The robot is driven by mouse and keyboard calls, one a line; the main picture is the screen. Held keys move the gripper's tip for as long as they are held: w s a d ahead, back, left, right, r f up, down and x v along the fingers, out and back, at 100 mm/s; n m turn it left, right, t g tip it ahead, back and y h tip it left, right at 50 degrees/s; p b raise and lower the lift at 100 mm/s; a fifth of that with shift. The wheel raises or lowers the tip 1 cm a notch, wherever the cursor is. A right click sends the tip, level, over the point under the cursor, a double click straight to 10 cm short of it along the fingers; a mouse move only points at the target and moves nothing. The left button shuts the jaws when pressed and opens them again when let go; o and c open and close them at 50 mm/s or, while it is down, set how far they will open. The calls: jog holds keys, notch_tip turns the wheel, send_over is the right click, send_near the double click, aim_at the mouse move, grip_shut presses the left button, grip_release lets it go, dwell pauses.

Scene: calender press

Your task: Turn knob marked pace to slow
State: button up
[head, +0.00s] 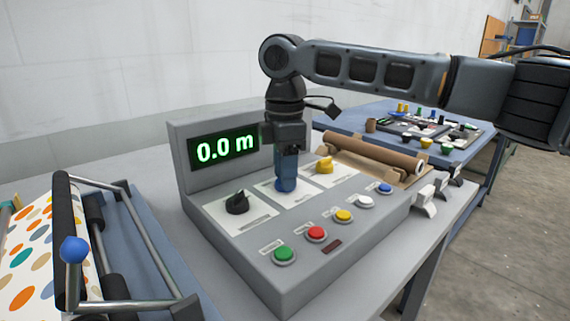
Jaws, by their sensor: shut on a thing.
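The grey control panel (300,262) stands on the table with three knobs on white plates. A black knob (238,202) is at left, a blue knob (286,185) in the middle and a yellow knob (324,166) at right. Labels on the plates are too small to read, so I cannot tell which is marked pace. My gripper (287,172) points straight down over the middle plate, shut on the blue knob. The fingers hide the knob's upper part, and its pointer direction cannot be made out.
Green, red, yellow, white and blue buttons line the panel's front. A display (224,147) reads 0.0 m. A roller machine (125,245) with dotted sheet and blue-balled crank is at left. A brown roll (375,154) lies behind right. A blue table (368,115) with small items stands beyond.

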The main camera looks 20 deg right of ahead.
jog(key=n+p, duration=0.2)
jog(key=p, duration=0.1)
jog(key=shift+r, duration=0.25)
jog(key=n+p, duration=0.2)
jog(key=n, duration=0.1)
jog(key=n+p, duration=0.1)
jog(key=n, duration=0.2)
jog(key=n+p, duration=0.1)
jog(key=n, duration=0.1)
jog(key=shift+f+n, duration=0.2)
jog(key=shift+n, duration=0.2)
jog(key=o, duration=1.1)
jog(key=shift+r, duration=3.85)
